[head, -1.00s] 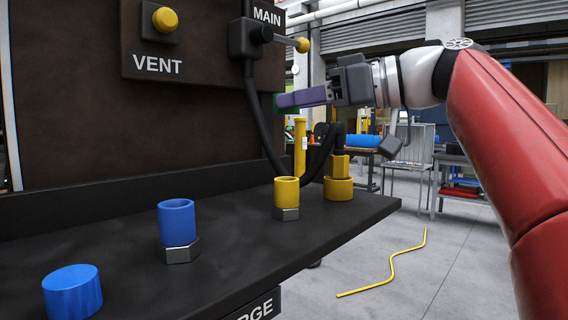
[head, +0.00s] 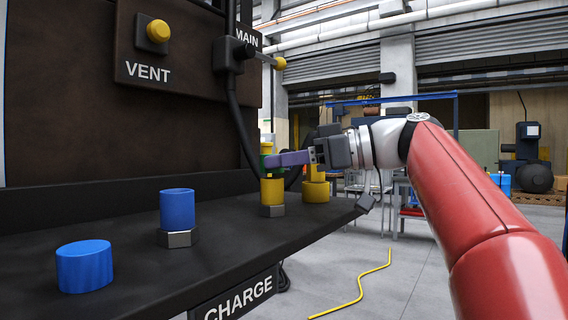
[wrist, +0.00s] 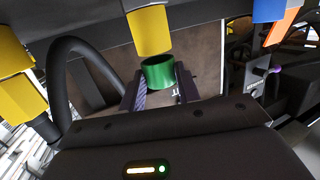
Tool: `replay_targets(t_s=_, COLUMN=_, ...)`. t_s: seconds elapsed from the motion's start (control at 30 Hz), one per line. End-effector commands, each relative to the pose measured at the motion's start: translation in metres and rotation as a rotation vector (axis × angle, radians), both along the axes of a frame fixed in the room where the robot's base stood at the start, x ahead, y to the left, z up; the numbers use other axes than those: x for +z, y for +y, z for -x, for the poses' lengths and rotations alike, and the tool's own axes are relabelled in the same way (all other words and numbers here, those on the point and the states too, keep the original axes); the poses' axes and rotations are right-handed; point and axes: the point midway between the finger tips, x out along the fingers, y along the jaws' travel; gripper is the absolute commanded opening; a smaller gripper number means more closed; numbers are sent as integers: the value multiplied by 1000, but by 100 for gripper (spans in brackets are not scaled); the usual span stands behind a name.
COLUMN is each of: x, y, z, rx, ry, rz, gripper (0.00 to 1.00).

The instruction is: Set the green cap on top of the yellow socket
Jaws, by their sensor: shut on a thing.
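My gripper (head: 290,159) is shut on the green cap (wrist: 158,72), which sits between its two fingers in the wrist view. In the head view only a small part of the green cap (head: 266,161) shows past the purple fingers. The yellow socket (head: 272,192) stands upright on a grey hex nut on the dark shelf, just below the gripper. The cap appears held just above the socket, with a small gap. In the wrist view, a yellow cylinder (wrist: 149,28), likely this socket, is close to the cap.
A second yellow fitting (head: 316,189) with a black hose stands to the right. A blue socket (head: 177,210) and a blue cap (head: 84,266) are on the shelf (head: 215,262) to the left. A black cable (head: 238,130) hangs behind. A yellow line lies on the floor.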

Motion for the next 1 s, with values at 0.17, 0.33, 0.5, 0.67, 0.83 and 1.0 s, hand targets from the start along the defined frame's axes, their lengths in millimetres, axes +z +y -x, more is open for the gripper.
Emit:
replay_targets(t_s=0.17, x=-7, y=0, z=0, rx=0, ry=0, rz=0, gripper=8)
replay_targets(t_s=0.33, x=-9, y=0, z=0, rx=0, ry=0, rz=0, gripper=36)
replay_targets(t_s=0.5, x=-9, y=0, z=0, rx=0, ry=0, rz=0, gripper=54)
replay_targets(t_s=0.67, x=-9, y=0, z=0, rx=0, ry=0, rz=0, gripper=54)
replay_targets(t_s=0.83, x=-4, y=0, z=0, rx=0, ry=0, rz=0, gripper=54)
replay_targets(t_s=1.0, x=3, y=-16, z=4, rx=-5, ry=-1, rz=0, gripper=54)
